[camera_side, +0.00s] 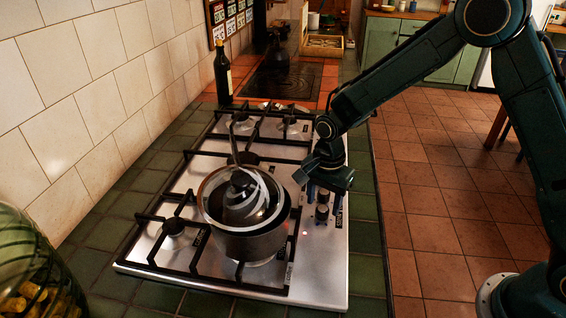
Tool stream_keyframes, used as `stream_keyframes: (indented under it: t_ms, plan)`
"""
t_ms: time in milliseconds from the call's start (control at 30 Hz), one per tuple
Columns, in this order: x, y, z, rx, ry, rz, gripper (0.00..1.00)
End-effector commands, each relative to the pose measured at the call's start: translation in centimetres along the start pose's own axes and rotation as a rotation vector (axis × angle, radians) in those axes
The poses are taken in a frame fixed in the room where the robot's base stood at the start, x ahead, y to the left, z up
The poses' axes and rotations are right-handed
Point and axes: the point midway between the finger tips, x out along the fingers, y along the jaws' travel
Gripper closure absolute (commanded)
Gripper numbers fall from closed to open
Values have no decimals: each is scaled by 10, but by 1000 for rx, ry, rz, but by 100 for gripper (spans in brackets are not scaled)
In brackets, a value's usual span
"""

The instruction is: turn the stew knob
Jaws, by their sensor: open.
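A row of dark knobs (322,212) stands on the right side of the steel gas hob (325,270). Small dark labels are beside them, too small to read, so I cannot tell which is the stew knob. My gripper (317,182) is open just above the far end of the visible knobs and hides part of that row. I cannot tell whether it touches a knob. A grey pot (250,243) with a glass lid (213,190) sits on a front burner, with a utensil handle rising from it.
A dark bottle (223,75) stands behind the hob by the tiled wall. A glass jar (35,270) is at the lower left. Black pan supports (172,225) rise from the hob. The green tiled counter right of the knobs is clear.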

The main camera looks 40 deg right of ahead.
Motion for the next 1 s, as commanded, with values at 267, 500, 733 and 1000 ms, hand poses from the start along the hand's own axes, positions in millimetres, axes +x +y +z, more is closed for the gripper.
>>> stream_keyframes:
  t_ms: [267,500,733,1000]
  plan:
    - [-45,-1,0,0,1,-5,48]
    - [-86,-1,0,0,1,-5,48]
    - [-111,-1,0,0,1,-3,48]
    - [-119,0,0,0,0,-1,48]
